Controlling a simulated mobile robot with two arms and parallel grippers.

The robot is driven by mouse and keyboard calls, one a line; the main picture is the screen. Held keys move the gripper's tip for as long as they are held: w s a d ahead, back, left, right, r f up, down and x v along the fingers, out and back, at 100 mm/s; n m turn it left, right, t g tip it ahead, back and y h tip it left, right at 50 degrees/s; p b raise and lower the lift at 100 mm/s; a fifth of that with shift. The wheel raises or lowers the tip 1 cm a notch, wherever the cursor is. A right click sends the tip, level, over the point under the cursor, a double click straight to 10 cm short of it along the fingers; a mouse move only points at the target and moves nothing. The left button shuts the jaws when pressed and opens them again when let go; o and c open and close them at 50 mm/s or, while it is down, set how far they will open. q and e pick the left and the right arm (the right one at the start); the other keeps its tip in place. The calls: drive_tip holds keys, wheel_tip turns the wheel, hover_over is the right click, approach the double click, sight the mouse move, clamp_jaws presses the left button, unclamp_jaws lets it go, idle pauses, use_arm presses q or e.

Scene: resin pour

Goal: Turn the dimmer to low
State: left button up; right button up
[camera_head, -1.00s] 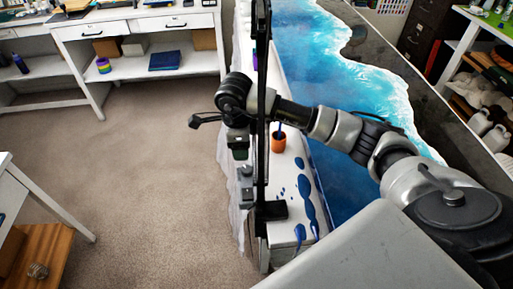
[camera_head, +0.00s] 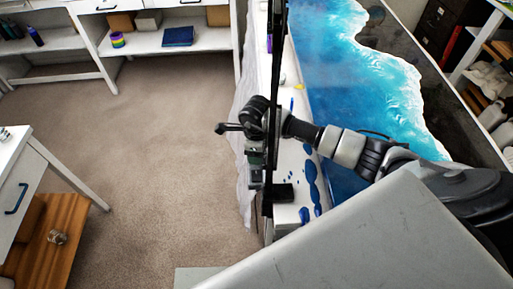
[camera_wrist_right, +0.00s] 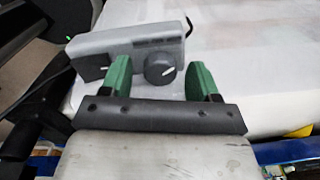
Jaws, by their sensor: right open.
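In the right wrist view the dimmer is a grey box (camera_wrist_right: 130,43) with a round dark knob (camera_wrist_right: 159,68) on its front. In the head view my right gripper (camera_head: 256,160) hangs by the left edge of the white-covered table, partly behind a black upright. The dimmer cannot be made out there. My left gripper is out of view.
A blue and white resin slab (camera_head: 370,75) lies beyond my right arm. Blue spills (camera_head: 310,180) mark the white table cover. A white desk (camera_head: 25,165) stands at the left and a shelf unit (camera_head: 150,45) at the back. The carpet (camera_head: 150,130) between them is clear.

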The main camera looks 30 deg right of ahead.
drive_tip(key=shift+f, duration=0.15)
drive_tip(key=c, duration=0.9)
drive_tip(key=shift+n+b, duration=0.8)
drive_tip(key=shift+b, duration=0.15)
drive_tip(key=o, duration=0.9)
wheel_tip(320, 180, up, 11)
drive_tip(key=b, duration=0.2)
drive_tip(key=shift+s, duration=0.15)
